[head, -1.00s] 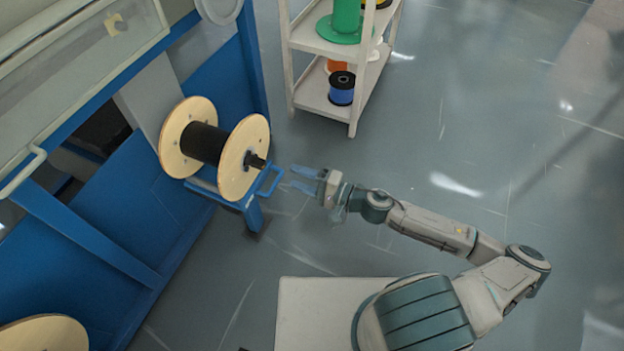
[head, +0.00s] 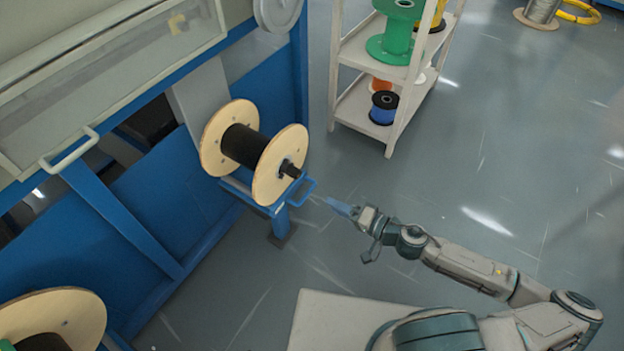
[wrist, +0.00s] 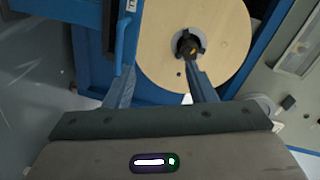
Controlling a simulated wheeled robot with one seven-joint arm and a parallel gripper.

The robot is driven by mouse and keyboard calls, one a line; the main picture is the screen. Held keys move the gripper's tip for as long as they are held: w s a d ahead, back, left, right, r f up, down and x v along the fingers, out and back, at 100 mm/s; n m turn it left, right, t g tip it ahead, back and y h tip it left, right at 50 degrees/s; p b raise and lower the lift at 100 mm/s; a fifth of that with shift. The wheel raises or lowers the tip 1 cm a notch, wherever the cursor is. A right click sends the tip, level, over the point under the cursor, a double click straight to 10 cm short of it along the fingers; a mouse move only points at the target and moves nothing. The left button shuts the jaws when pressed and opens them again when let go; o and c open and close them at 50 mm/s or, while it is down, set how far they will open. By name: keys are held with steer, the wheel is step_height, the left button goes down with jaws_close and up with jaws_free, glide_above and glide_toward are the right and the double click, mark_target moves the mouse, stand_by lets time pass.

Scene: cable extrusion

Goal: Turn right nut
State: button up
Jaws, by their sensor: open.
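The nut (head: 290,170) is a dark piece at the hub of the wooden cable spool's right flange, on the shaft end. In the wrist view it is the dark round hub with a brownish centre (wrist: 188,44). The spool (head: 274,160) has two pale wooden discs and a black winding. My gripper (head: 338,206) is apart from the spool, to the lower right of the nut in the head view. In the wrist view the open gripper (wrist: 162,80) has both fingers showing with nothing between them. The right finger overlaps the lower part of the hub in the picture.
A white shelf (head: 395,150) with green and blue spools stands behind. Another wooden spool (head: 80,310) is at lower left.

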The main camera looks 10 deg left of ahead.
step_height(320, 180, down, 4)
steer(key=n+h, duration=0.1)
steer(key=n, duration=0.5)
steer(key=m+y+b, duration=0.3)
steer(key=m, duration=2.2)
glide_toward(299, 174)
steer(key=b+x, duration=0.4)
steer(key=x, duration=0.6)
steer(key=shift+w+a+f, duration=0.15)
steer(key=shift+w+a, duration=0.05)
steer(key=shift+t, duration=0.3)
steer(key=c, duration=1)
